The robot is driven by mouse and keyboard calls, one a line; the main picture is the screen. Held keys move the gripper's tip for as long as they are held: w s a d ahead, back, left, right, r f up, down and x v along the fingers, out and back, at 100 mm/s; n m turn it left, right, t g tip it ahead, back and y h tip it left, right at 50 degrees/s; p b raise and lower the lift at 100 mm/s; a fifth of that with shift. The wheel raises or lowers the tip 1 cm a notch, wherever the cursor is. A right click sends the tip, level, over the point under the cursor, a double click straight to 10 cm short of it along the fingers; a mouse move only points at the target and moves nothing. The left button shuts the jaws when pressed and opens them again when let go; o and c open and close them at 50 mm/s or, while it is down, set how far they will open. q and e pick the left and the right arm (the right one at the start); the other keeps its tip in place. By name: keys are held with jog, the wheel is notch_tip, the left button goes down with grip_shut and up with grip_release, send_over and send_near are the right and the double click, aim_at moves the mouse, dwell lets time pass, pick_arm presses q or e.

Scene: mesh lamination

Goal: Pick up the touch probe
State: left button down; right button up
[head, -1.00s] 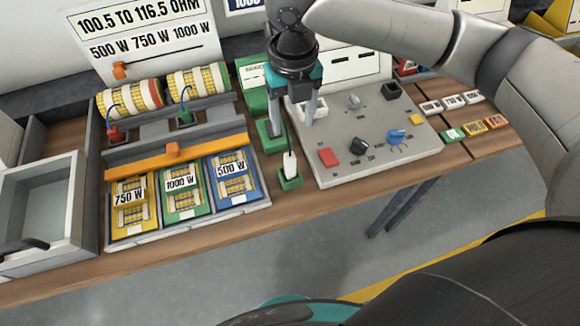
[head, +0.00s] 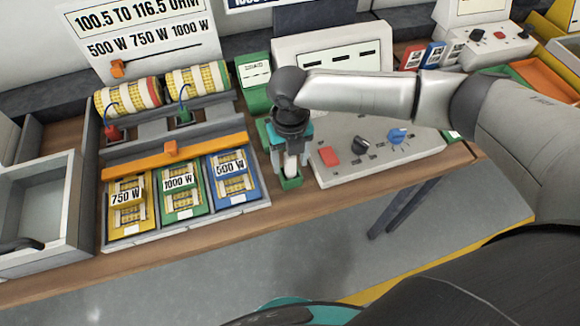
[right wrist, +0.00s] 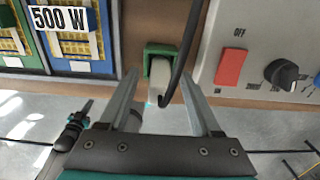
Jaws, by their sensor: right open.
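The touch probe (head: 291,166) is a small white body with a dark cable, standing in a green holder (head: 291,183) at the front of the bench. In the right wrist view the probe (right wrist: 160,78) shows between the two fingers, with the cable curving up at its right. My right gripper (head: 290,164) is open, pointing down around the probe from above. In the right wrist view a gap shows between each finger and the probe.
The grey control panel (head: 425,141) with a red button and knobs stands just right of the probe. The tray with yellow, green and blue 750 W, 1000 W and 500 W compartments (head: 232,202) stands to the left. An open grey bin (head: 68,215) is at far left.

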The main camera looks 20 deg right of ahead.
jog(key=shift+f, duration=0.25)
grip_shut()
dwell(0.3)
